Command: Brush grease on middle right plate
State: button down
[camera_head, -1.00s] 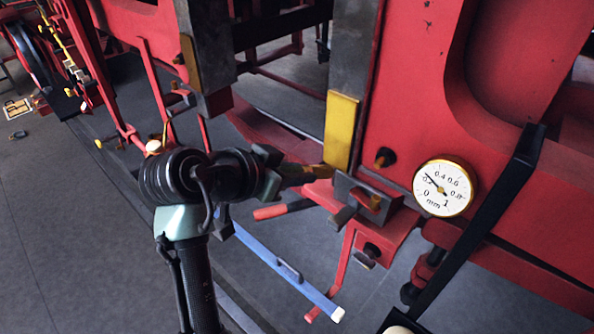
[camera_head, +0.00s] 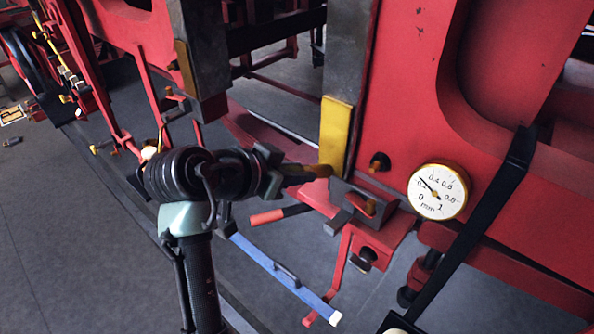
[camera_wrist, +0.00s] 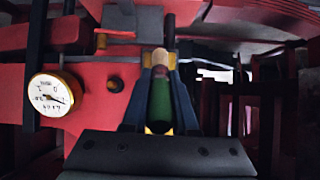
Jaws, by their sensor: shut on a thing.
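The yellow plate (camera_head: 336,132) stands upright on the inner edge of the red frame, beside a grey metal post. My gripper (camera_head: 280,178) is just left of its lower end. In the wrist view, my gripper (camera_wrist: 159,75) is shut on a brush with a green handle (camera_wrist: 160,103) and a pale tip. In the head view, the brush's orange-brown end (camera_head: 319,170) overlaps the plate's lower edge; I cannot tell whether they touch. A second, duller yellow plate (camera_head: 186,67) is on the dark post to the left.
A round dial gauge (camera_head: 437,191) is right of the plate, and a black bar (camera_head: 480,225) slants past it. A blue bar (camera_head: 282,275) lies lower down. Open grey floor (camera_head: 70,230) is at left.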

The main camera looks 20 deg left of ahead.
jog(key=shift+r+p, duration=2.7)
jog(key=shift+r, duration=1)
jog(key=shift+f+b, duration=2.9)
jog(key=shift+f, duration=1.15)
jog(key=shift+r, duration=0.1)
jog(key=s+a+p, duration=0.1)
jog(key=s+a, duration=0.1)
jog(key=s, duration=0.3)
jog(key=shift+s, duration=0.35)
jog(key=s, duration=0.1)
jog(key=s+a, duration=0.1)
jog(key=shift+s, duration=0.4)
